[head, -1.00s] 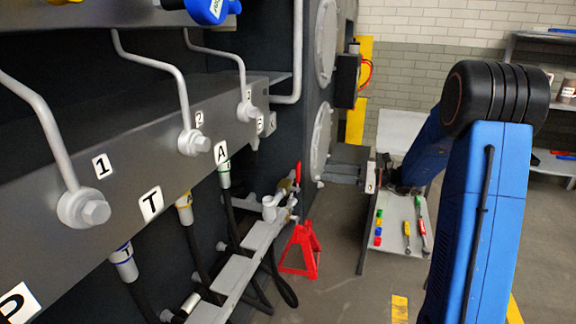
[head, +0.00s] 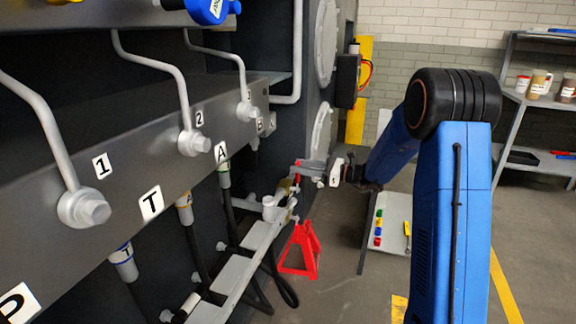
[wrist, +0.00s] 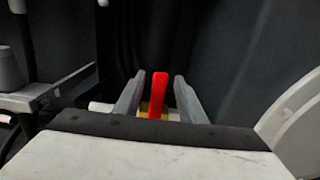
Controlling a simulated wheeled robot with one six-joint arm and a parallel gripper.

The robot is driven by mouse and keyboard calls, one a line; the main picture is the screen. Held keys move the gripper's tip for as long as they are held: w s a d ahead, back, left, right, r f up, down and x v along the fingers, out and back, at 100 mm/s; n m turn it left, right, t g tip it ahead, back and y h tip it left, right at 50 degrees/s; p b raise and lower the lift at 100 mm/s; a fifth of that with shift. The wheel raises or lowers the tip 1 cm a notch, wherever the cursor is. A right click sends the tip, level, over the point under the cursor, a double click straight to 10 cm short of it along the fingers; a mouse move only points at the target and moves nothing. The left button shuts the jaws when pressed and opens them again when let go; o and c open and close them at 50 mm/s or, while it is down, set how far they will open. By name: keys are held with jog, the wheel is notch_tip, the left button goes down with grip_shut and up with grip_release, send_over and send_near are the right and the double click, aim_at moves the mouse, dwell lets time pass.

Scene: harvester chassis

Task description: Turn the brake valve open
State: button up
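The brake valve's red handle (head: 297,179) stands upright at the far end of the grey rail, partly hidden by my gripper in the head view. In the wrist view the red handle (wrist: 158,94) stands between the two fingers, with a gap on each side. A bit of yellow valve body shows low behind it. My gripper (head: 299,168) reaches the handle from the right. In the wrist view my gripper (wrist: 159,77) is open, with its fingers on either side of the handle. Whether the fingertips pass fully beyond the handle I cannot tell.
A red jack stand (head: 300,250) is on the floor just below the valve. The grey rail (head: 245,252) with hoses runs along the dark chassis on the left. A low tray (head: 395,210) with small coloured blocks stands behind my arm. Shelves (head: 515,120) are at the right.

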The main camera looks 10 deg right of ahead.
jog(key=shift+x, duration=2.65)
grip_shut()
